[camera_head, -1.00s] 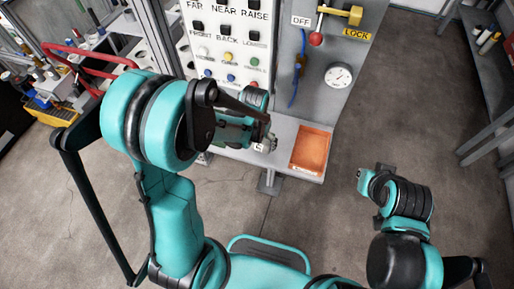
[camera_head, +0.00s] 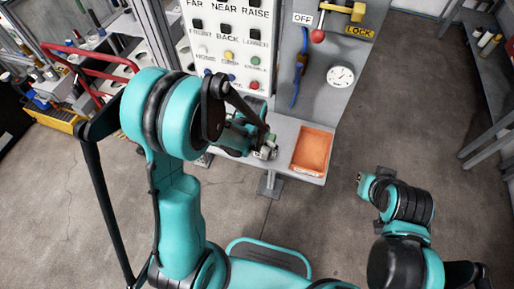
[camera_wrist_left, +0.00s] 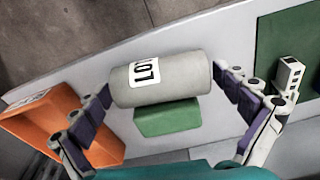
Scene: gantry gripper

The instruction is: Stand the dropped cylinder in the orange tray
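The grey cylinder (camera_wrist_left: 160,80) with a white lettered label lies sideways between the fingers of my left gripper (camera_wrist_left: 162,82) in the left wrist view. The tray also shows at the left of the left wrist view (camera_wrist_left: 35,115) and looks empty. My right gripper (camera_head: 368,185) is low at the right, away from the shelf; its fingers are unclear.
The grey shelf (camera_head: 285,132) carries the tray below a control panel (camera_head: 228,40) with buttons. A gauge (camera_head: 341,76) and a yellow lever (camera_head: 345,12) are behind. The floor in front is free.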

